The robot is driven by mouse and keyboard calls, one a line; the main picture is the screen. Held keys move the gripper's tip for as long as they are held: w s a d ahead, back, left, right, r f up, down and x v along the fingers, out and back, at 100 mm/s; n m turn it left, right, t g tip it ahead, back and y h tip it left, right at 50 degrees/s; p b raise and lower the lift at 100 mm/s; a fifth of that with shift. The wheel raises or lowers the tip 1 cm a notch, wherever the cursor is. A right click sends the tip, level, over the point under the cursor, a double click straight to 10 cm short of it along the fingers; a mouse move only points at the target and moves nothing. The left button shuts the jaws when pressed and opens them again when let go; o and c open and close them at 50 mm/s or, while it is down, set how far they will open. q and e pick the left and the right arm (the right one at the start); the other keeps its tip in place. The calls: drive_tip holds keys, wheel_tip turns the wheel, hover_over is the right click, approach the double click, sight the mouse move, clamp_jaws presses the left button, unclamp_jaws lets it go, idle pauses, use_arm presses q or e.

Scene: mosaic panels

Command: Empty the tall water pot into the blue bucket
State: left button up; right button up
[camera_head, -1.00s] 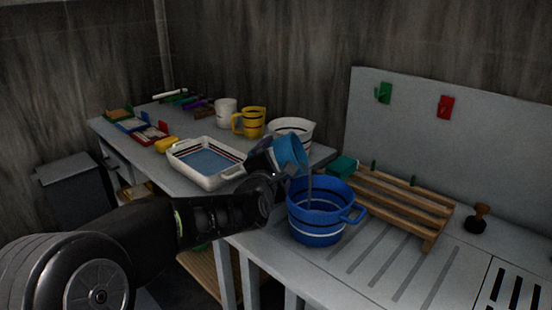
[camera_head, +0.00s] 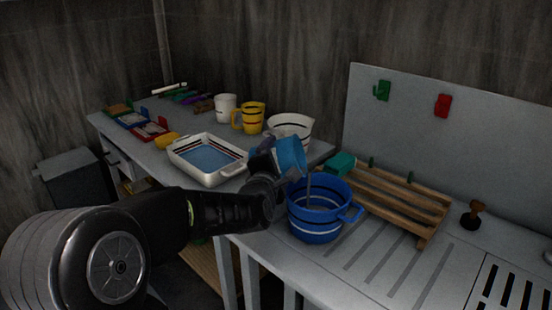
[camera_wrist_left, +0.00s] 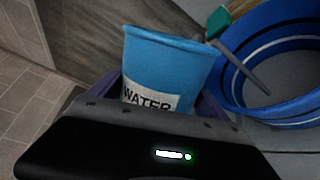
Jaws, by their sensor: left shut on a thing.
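The water pot (camera_head: 291,155) is light blue. My left gripper (camera_head: 266,166) is shut on it and holds it tipped over the left side of the blue bucket (camera_head: 318,229). A thin grey stream (camera_head: 308,186) falls from the pot's mouth into the bucket. The bucket stands upright on the counter, with white bands and a side handle. In the left wrist view the pot (camera_wrist_left: 165,62) shows a "WATER" label, and the stream (camera_wrist_left: 240,68) enters the bucket (camera_wrist_left: 232,78). The pot's inside is hidden. My right gripper is not in view.
A white tray with blue inside (camera_head: 192,169) and a white striped bucket (camera_head: 303,127) stand behind the pot. A yellow mug (camera_head: 254,118) is farther back. A wooden rack (camera_head: 395,200) stands right of the blue bucket. The grooved counter in front is clear.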

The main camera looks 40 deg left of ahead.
use_arm(q)
drive_tip(key=shift+p, duration=0.35)
drive_tip(key=shift+w+d+r+m+g+p, duration=0.3)
drive_tip(key=shift+w+d+r+m+p, duration=0.35)
drive_tip(key=shift+d+m+p, duration=0.3)
drive_tip(key=shift+w+d+f+m+y, duration=0.15)
drive_tip(key=shift+f+m+y, duration=0.15)
drive_tip(key=shift+m, duration=0.45)
drive_tip(key=shift+w+d+r+m+p, duration=0.15)
drive_tip(key=shift+d+r+m+p, duration=0.1)
drive_tip(key=shift+m+p, duration=0.25)
drive_tip(key=shift+a, duration=0.1)
